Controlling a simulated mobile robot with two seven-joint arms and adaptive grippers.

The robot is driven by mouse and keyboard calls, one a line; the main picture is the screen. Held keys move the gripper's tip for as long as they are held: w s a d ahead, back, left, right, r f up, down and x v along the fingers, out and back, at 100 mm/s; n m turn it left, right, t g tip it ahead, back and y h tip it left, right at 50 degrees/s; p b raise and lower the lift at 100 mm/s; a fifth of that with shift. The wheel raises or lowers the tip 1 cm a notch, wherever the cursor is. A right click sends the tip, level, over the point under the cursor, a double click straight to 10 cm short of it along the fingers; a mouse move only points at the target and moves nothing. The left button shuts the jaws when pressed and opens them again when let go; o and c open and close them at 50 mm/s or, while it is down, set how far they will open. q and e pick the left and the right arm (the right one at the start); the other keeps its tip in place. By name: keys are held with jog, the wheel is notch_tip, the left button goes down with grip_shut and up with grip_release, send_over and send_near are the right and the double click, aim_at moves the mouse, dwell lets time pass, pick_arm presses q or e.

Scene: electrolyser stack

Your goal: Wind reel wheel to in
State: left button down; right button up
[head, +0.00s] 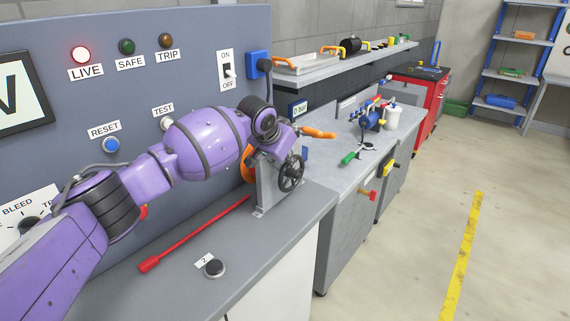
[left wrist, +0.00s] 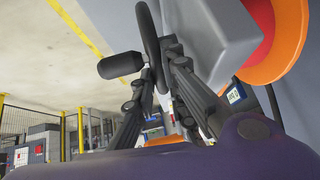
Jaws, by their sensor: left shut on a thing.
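The black reel wheel (head: 290,174) stands upright on the side of a grey reel bracket (head: 267,190) on the near bench. In the left wrist view the wheel's rim (left wrist: 149,35) and its black crank knob (left wrist: 120,65) show close up. Orange reel parts (left wrist: 285,45) show at the right of that view; in the head view an orange curve (head: 248,163) shows behind the bracket. My left gripper (left wrist: 162,62) is shut on the reel wheel, with its fingers on either side of the rim. My wrist hides the top of the reel in the head view. My right gripper is not in view.
A red rod (head: 195,235) and a black knob (head: 214,268) are on the near bench. A grey panel with lamps, a RESET button (head: 112,145) and an ON/OFF switch (head: 227,71) rises behind my arm. A shelf (head: 310,68) and second bench stand beyond. The floor at right is clear.

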pick_arm(q)
jog(key=shift+w+d+g+y, duration=0.2)
jog(key=shift+g+y, duration=0.1)
jog(key=shift+g, duration=0.1)
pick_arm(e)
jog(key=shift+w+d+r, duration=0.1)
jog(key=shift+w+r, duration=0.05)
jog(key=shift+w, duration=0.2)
pick_arm(q)
jog(key=c, duration=2)
grip_release()
jog(key=shift+c, duration=0.2)
